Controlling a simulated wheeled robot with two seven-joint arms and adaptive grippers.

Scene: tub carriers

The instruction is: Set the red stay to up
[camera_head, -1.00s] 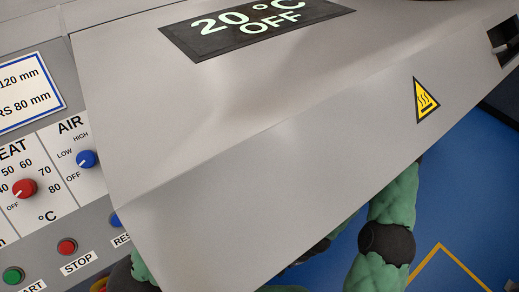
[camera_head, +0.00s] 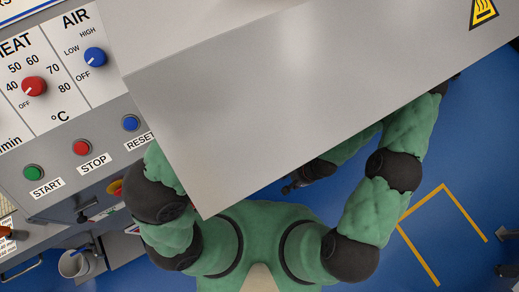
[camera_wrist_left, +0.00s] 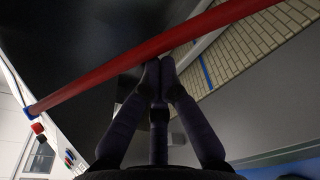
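The red stay (camera_wrist_left: 110,70) is a long red bar crossing the left wrist view diagonally, from a blue end piece at lower left to the upper right. My left gripper (camera_wrist_left: 159,66) points at its middle, with the fingertips close together just below the bar in the picture. I see nothing between the fingers, and cannot tell whether they touch the bar. In the head view the grey hood hides the stay and my left gripper. My right gripper (camera_head: 289,187) is a small dark shape below the hood's edge; its fingers are too small to read.
The grey hood (camera_head: 230,100) covers the upper middle of the head view. A control panel with a red knob (camera_head: 34,86), a blue knob (camera_head: 95,57) and push buttons is at left. A grey bucket (camera_head: 75,264) stands lower left.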

